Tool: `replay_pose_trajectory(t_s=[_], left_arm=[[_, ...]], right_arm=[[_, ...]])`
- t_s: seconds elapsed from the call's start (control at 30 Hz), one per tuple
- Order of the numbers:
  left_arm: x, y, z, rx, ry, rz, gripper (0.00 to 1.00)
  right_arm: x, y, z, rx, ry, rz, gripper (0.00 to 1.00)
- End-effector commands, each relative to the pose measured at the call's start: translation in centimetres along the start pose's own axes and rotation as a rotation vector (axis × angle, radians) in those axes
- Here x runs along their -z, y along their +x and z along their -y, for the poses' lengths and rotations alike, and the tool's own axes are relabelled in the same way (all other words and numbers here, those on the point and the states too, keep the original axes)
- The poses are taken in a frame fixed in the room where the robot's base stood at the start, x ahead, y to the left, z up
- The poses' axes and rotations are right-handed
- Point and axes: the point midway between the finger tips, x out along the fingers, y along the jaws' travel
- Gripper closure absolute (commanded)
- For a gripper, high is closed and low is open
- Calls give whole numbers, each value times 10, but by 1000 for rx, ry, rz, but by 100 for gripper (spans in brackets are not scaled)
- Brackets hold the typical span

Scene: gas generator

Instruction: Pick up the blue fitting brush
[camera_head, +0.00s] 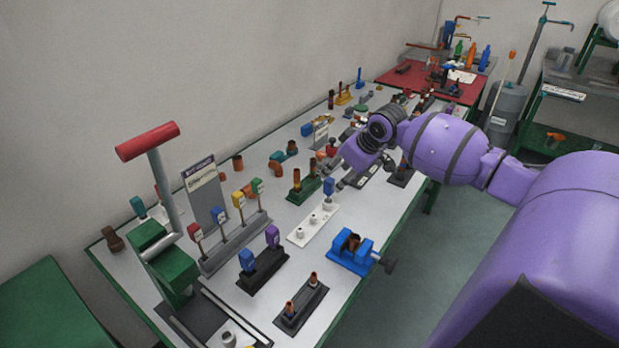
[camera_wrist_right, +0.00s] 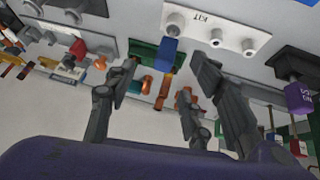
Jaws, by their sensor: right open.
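The blue fitting brush (camera_head: 328,187) stands upright in a white rack (camera_head: 303,234) near the middle of the table. In the right wrist view the blue brush (camera_wrist_right: 167,52) shows between and just beyond my fingertips, beside the white rack marked "KIT" (camera_wrist_right: 228,24). My right gripper (camera_head: 352,181) is just right of the brush in the head view. In the wrist view my right gripper (camera_wrist_right: 168,76) has its fingers spread with nothing held. Contact with the brush cannot be seen. My left gripper is not in view.
A green block with copper fittings (camera_head: 297,190) stands behind the white rack. A blue vise (camera_head: 350,252) is near the right table edge. A black rack with blue and purple brushes (camera_head: 262,268) and a rack of several coloured brushes (camera_head: 235,240) stand to the left.

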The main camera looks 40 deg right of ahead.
Motion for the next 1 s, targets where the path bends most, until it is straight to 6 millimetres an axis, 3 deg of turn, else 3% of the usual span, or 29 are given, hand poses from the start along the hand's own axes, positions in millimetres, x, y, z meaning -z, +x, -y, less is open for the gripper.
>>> replay_pose_trajectory(t_s=[0.37,0.7,0.97,1.0], left_arm=[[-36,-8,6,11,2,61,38],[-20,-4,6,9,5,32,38],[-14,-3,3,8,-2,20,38],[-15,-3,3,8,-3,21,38]], right_arm=[[-4,34,3,2,1,2,52],[-8,77,8,-1,1,2,52],[-8,78,7,-1,0,0,52],[-8,78,7,-1,0,0,57]])
